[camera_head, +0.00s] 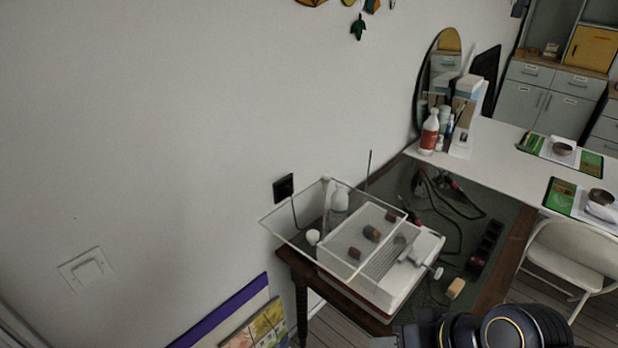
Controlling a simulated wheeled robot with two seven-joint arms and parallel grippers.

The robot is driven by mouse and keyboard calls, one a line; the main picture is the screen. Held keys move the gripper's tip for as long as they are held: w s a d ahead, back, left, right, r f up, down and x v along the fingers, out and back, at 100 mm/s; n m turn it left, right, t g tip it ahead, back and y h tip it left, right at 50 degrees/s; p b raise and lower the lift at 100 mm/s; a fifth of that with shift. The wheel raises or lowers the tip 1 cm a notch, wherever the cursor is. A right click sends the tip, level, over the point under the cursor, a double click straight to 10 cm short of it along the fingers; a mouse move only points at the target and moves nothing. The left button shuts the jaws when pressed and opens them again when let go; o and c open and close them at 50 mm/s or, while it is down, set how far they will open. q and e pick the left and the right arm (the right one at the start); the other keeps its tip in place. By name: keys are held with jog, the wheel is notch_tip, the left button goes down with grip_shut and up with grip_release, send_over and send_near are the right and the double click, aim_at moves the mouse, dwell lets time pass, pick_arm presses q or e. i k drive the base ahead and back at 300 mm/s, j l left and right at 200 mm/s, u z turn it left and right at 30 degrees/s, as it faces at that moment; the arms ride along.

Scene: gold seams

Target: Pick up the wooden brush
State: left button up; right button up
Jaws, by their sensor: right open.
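A small tan wooden block (455,288), which looks like the wooden brush, lies on the dark tabletop (470,232) near its front edge, right of the white machine. Its bristles cannot be made out. My right gripper (425,332) is at the bottom edge, below and a little left of the block in the picture, with black and gold arm joints beside it. It is open and apart from the block. Its fingertips are partly cut off by the frame. My left gripper is not in view.
A white machine (425,262) with a clear raised cover (285,232) stands left of the block. Black cables and tools (445,190) lie behind. A dark rack (487,243) is at the right. Bottles (429,132) stand farther back. A white chair (565,255) is at the right.

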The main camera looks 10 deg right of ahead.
aim_at(458, 284)
jog(key=z, duration=1.7)
jog(key=k+u, duration=0.15)
jog(key=k, duration=0.25)
jog(key=k+j+u, duration=0.15)
jog(key=k, duration=0.3)
jog(key=k+j+u, duration=0.2)
jog(key=k, duration=0.2)
jog(key=u, duration=0.5)
jog(key=l+u, duration=0.15)
jog(key=u, duration=0.3)
jog(key=l+u, duration=0.1)
jog(key=u, duration=0.4)
jog(key=l+u, duration=0.1)
jog(key=u, duration=0.35)
jog(key=l+u, duration=0.1)
jog(key=u, duration=0.4)
jog(key=k+l, duration=0.1)
jog(key=l, duration=0.3)
jog(key=k+l, duration=0.1)
jog(key=l, duration=0.3)
jog(key=k+l, duration=0.1)
jog(key=l, duration=0.3)
jog(key=k+l+u, duration=0.1)
jog(key=l, duration=0.3)
jog(key=k+l, duration=0.1)
jog(key=l, duration=0.3)
jog(key=k+l, duration=0.15)
jog(key=l, duration=0.2)
jog(key=k+l, duration=0.1)
jog(key=l, duration=0.3)
